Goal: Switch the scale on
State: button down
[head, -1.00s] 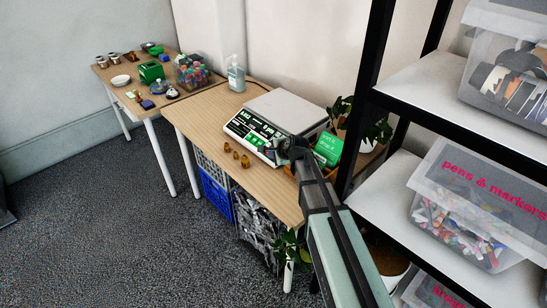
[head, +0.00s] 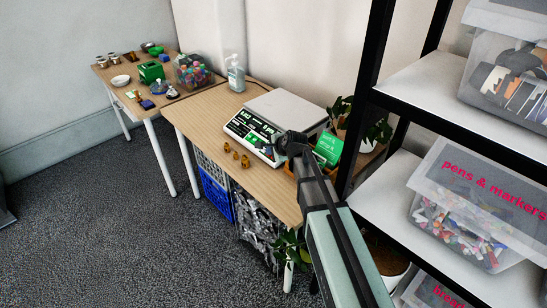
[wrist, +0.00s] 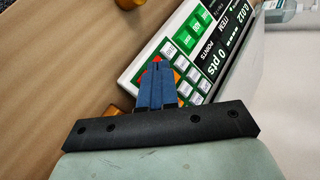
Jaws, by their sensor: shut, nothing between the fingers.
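The scale (head: 285,108) stands on the wooden table, with a pale flat top and a dark sloped front panel. In the wrist view its panel (wrist: 235,35) shows white text, including "0 pts", and green, white and orange keys. A red key (wrist: 146,76) shows partly beside my fingers at the panel's near end. My gripper (wrist: 158,68) has blue fingers, shut together and empty, with the tips over the keys near the red one. I cannot tell whether they touch. In the head view my wrist (head: 291,143) hides the fingers and the panel's right end.
Several small brass-coloured weights (head: 236,154) stand in front of the scale. A green sign (head: 328,148) and a potted plant (head: 377,131) are close on the right, beside a black-framed shelf (head: 362,100). A sanitizer bottle (head: 236,76) stands behind.

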jog(key=r, duration=0.2)
jog(key=s+a+r, duration=0.1)
jog(key=shift+r, duration=0.4)
dwell(0.5)
